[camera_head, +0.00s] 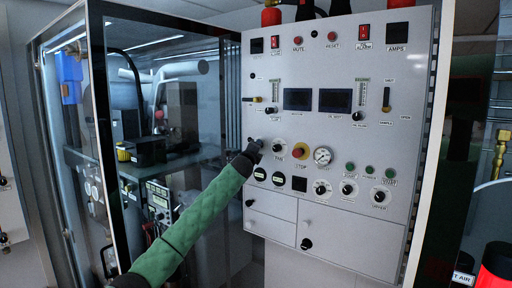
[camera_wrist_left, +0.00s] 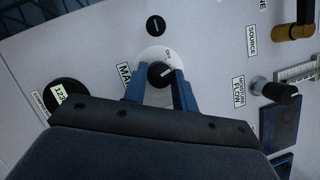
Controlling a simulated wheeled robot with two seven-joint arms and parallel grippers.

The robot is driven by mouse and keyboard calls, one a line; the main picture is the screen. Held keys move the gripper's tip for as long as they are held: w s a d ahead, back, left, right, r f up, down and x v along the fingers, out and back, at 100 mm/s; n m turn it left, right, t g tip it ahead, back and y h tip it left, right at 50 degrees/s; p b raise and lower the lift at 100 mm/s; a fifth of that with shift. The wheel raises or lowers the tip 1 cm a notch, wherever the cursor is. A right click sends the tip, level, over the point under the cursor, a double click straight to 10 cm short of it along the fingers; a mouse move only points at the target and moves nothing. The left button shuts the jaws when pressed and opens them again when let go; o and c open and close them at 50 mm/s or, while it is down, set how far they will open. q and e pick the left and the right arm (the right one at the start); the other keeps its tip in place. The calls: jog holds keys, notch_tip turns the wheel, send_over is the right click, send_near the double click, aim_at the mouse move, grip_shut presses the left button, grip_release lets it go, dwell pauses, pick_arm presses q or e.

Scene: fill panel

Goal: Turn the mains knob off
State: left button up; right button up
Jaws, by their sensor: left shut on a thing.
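The mains knob (camera_wrist_left: 161,73) is a black rotary knob on a round white dial plate (camera_wrist_left: 152,56) in the left wrist view. A label beginning "MA" is beside it, partly hidden by a finger. My left gripper (camera_wrist_left: 160,86) has one blue finger on each side of the knob and is shut on it. A pale line on the knob points up and to the right in that view. In the head view my left gripper (camera_head: 254,147) is at the panel's left edge, and the arm hides the knob. My right gripper is in neither view.
The grey panel (camera_head: 340,75) carries several knobs, switches and screens. A red stop button (camera_head: 299,151) and a gauge (camera_head: 322,156) are right of my gripper. A moisture flow knob (camera_wrist_left: 282,92) is nearby in the wrist view. A glass-walled cabinet (camera_head: 170,50) is on the left.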

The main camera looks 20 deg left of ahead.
pick_arm(q)
jog(key=shift+r+n+g+y+p, duration=0.1)
jog(key=shift+n+g+y+p, duration=0.3)
jog(key=shift+n, duration=1.1)
jog(key=shift+r+n+g+y+p, duration=0.1)
jog(key=shift+n+g+p, duration=0.55)
jog(key=shift+n, duration=0.85)
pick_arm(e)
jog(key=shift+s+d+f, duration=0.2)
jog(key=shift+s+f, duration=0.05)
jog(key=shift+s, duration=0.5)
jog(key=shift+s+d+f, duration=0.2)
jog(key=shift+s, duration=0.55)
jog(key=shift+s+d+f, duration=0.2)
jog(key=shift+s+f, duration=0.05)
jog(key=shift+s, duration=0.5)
pick_arm(q)
jog(key=shift+f, duration=0.1)
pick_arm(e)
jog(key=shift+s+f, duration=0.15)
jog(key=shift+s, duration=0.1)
pick_arm(q)
jog(key=o, duration=0.9)
jog(key=shift+o, duration=0.3)
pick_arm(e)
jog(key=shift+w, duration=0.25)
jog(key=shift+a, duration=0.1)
